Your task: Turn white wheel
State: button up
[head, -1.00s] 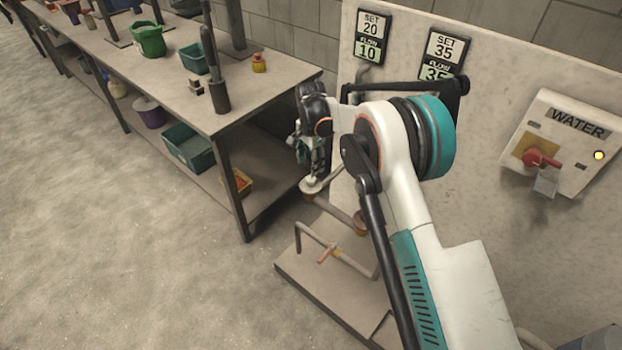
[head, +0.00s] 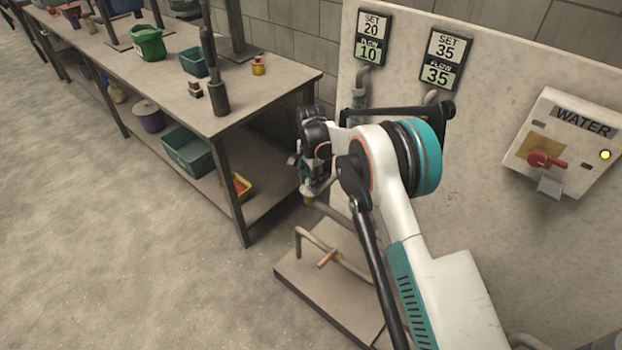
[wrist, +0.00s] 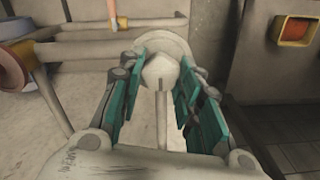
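The white wheel (wrist: 162,68) is in the upper middle of the wrist view, on pipework near the floor. It has a pale rim and a rounded centre. My gripper (wrist: 162,75) has its teal fingers spread, one on each side of the wheel's centre. I cannot tell whether the pads touch it. In the head view my gripper (head: 314,180) is low beside the panel and hides the wheel. The left display (head: 372,36) reads set 20, flow 10. The right display (head: 445,60) reads set 35, flow 35.
A pipe with an orange handle (head: 328,259) stands on the base slab. A workbench (head: 270,85) is close on the left. A water box (head: 568,145) with a red switch is on the right.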

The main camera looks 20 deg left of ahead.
jog(key=shift+c, duration=0.3)
jog(key=n, duration=0.5)
jog(key=shift+n, duration=0.4)
jog(key=n, duration=0.5)
jog(key=shift+a+n, duration=0.1)
jog(key=shift+n, duration=0.5)
jog(key=o, duration=1)
jog(key=shift+o, duration=0.2)
jog(key=shift+r, duration=0.1)
notch_tip(320, 180, up, 12)
